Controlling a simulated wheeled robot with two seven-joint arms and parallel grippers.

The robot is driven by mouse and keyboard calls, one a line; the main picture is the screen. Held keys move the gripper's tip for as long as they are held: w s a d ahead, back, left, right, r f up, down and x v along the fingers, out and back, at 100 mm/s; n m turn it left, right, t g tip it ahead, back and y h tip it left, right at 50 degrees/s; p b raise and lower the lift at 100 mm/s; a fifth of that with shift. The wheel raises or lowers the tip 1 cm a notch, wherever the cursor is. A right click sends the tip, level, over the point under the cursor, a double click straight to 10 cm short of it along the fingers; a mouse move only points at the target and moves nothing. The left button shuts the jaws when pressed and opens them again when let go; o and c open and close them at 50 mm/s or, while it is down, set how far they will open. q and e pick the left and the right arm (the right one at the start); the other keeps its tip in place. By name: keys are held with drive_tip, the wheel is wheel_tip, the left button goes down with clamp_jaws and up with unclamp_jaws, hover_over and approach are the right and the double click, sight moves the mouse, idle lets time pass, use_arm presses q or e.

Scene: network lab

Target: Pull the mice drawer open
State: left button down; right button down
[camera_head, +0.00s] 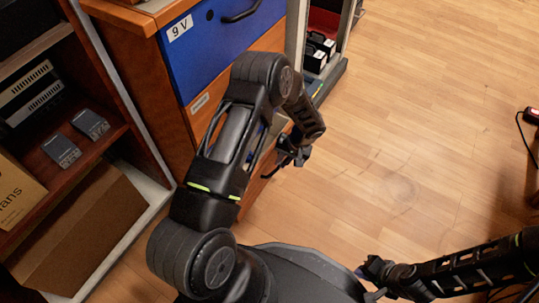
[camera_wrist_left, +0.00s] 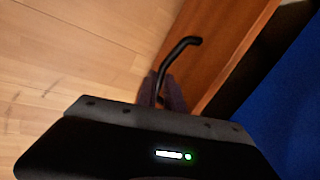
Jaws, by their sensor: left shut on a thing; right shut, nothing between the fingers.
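A wooden drawer cabinet (camera_head: 139,56) stands at the upper left of the head view. Its blue drawer (camera_head: 222,42) is labelled "9 V"; the wood-fronted drawer below has a label (camera_head: 200,103) too small to read, so I cannot tell which is the mice drawer. My left gripper (camera_head: 290,155) is low at the cabinet's front, partly hidden by my arm. In the left wrist view its fingers (camera_wrist_left: 162,92) are shut on a black bar handle (camera_wrist_left: 179,51) beside a wooden front (camera_wrist_left: 228,45). My right gripper (camera_head: 370,279) is shut and empty, over the floor at lower right.
An open shelf with small grey boxes (camera_head: 62,150) and a cardboard box (camera_head: 84,236) stands at the left. A rack (camera_head: 325,45) holding black items is behind the cabinet. A red device with a cable (camera_head: 530,115) is at the right edge. The wooden floor between is clear.

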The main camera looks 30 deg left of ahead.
use_arm(q)
drive_tip(key=d+b, duration=0.2)
drive_tip(key=d, duration=1.4)
drive_tip(key=shift+w+b, duration=0.2)
drive_tip(key=shift+b, duration=0.2)
drive_tip(key=c, duration=1.7)
unclamp_jaws()
drive_tip(key=shift+c, duration=0.2)
drive_tip(key=p+v, duration=0.3)
drive_tip(key=v, duration=0.4)
drive_tip(key=shift+r, duration=0.4)
